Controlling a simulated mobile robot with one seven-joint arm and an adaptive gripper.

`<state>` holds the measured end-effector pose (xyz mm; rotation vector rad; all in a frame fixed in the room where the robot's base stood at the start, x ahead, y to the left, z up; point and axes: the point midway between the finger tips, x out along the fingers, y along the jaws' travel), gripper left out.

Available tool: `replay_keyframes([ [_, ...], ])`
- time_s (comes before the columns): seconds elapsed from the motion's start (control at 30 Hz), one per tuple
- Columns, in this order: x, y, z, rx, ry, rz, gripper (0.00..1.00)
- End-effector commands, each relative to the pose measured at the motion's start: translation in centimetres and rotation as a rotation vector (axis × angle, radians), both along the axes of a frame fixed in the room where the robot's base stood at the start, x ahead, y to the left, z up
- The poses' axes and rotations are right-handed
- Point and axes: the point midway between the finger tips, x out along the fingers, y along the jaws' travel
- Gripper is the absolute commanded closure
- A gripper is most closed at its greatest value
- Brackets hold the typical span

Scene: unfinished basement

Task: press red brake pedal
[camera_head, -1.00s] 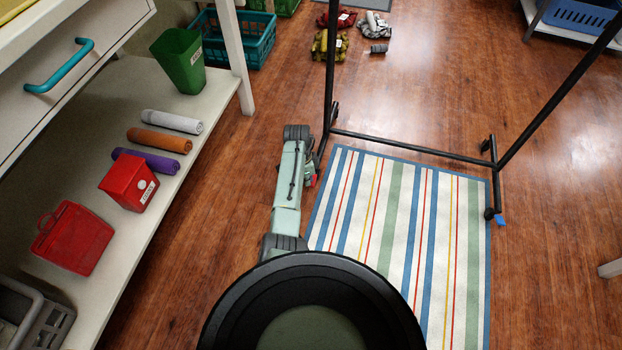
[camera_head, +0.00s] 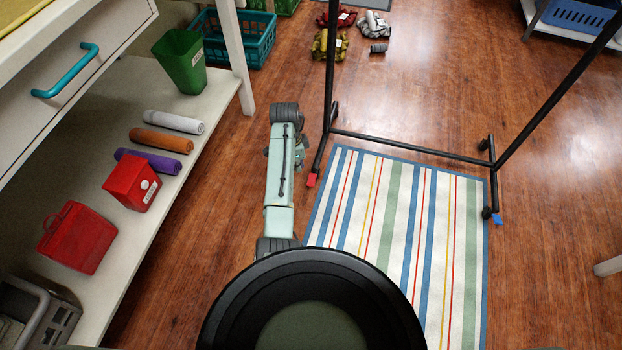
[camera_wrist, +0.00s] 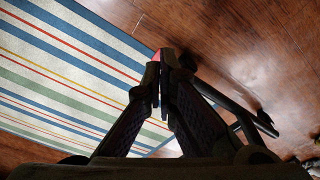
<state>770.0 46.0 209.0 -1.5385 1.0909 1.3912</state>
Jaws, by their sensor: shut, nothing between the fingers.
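The red brake pedal (camera_head: 311,180) sticks out at the near end of the black garment rack's left foot, beside the striped rug's corner. In the wrist view a bit of the red pedal (camera_wrist: 157,55) shows just beyond my fingertips, partly covered by them. My gripper (camera_wrist: 160,88) is shut and empty, its dark fingers together. In the head view my arm hides most of the gripper; it is left of the pedal. I cannot tell whether the fingertips touch the pedal.
The garment rack (camera_head: 410,147) stands over the far edge of the striped rug (camera_head: 400,220). A blue pedal (camera_head: 497,219) is at its right foot. A white shelf (camera_head: 190,140) with red bins and rolled cloths runs along the left. Wood floor lies clear between shelf and rack.

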Motion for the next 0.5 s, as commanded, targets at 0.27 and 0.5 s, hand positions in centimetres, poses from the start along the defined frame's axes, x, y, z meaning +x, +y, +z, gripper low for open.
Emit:
replay_keyframes([
  [0.27, -0.1, 0.3, 2.8, 0.0, 0.001, 0.001, 1.0],
  [0.5, -0.1, 0.3, 2.9, 0.0, 0.001, 0.001, 1.0],
])
